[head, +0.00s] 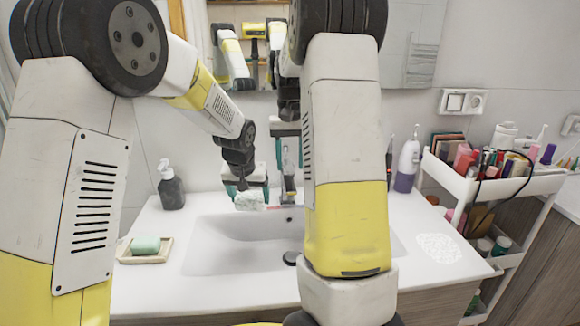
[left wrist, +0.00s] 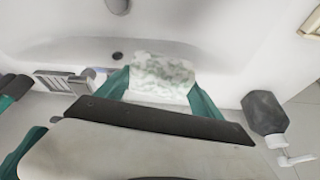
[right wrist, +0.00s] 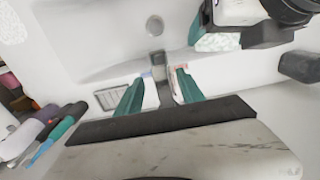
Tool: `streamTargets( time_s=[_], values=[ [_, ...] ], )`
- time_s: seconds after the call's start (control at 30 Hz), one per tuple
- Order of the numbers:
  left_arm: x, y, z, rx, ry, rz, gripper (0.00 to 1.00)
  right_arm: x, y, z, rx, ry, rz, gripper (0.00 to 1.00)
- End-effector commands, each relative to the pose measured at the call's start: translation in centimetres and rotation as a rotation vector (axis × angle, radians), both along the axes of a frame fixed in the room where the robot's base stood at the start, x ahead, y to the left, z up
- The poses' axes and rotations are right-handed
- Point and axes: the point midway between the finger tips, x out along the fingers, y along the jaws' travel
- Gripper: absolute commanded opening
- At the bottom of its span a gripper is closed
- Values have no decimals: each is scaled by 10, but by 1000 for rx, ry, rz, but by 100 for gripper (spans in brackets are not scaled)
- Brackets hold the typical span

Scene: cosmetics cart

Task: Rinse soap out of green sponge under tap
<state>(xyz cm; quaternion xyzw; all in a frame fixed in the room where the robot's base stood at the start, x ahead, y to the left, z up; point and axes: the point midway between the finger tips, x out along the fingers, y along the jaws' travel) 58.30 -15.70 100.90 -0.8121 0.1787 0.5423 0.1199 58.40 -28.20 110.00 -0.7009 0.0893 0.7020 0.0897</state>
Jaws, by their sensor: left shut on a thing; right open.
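The sponge (head: 249,200) is covered in white foam with pale green showing through; it also shows in the left wrist view (left wrist: 162,72) and right wrist view (right wrist: 218,42). My left gripper (head: 246,186) is shut on it, holding it above the back of the basin, left of the tap in the head view. The tap (right wrist: 158,68) stands at the basin's back edge. My right gripper (right wrist: 158,88) is open, its teal fingers on either side of the tap in its wrist view. I cannot tell whether they touch it. My right arm hides part of the tap in the head view. No running water is visible.
The white basin (head: 225,255) is empty. A green bar (head: 146,244) lies on a soap dish (head: 126,257) at left. A dark pump bottle (head: 171,190) and a purple-white bottle (head: 407,165) stand behind. A foamy patch (head: 438,247) lies right, near the cosmetics cart (head: 462,186).

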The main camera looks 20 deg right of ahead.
Motion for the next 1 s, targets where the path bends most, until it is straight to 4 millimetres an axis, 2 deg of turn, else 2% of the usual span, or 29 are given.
streamTargets(
  time_s=[0.2, 0.47, 0.5, 0.7, 0.73, 1.0],
  values=[
    [0, 0, 0, 0, 0, 0, 44, 0, 0, -18, 0, 0, 0, 45],
    [0, 0, 0, 0, 0, 0, 44, 0, 0, -19, 0, 0, 0, 45],
    [0, 0, 0, 0, 0, 0, 44, 0, 0, -19, 0, 0, 0, 44],
    [0, 0, 0, 0, 0, 0, 44, 0, 0, -19, 0, -1, 0, 4],
    [0, 0, 0, 0, 0, 0, 44, 0, 0, -19, 0, -1, 0, 0],
    [0, 0, 0, 0, 0, 0, 44, 0, 0, -19, 0, -1, 0, 0]
  ],
)
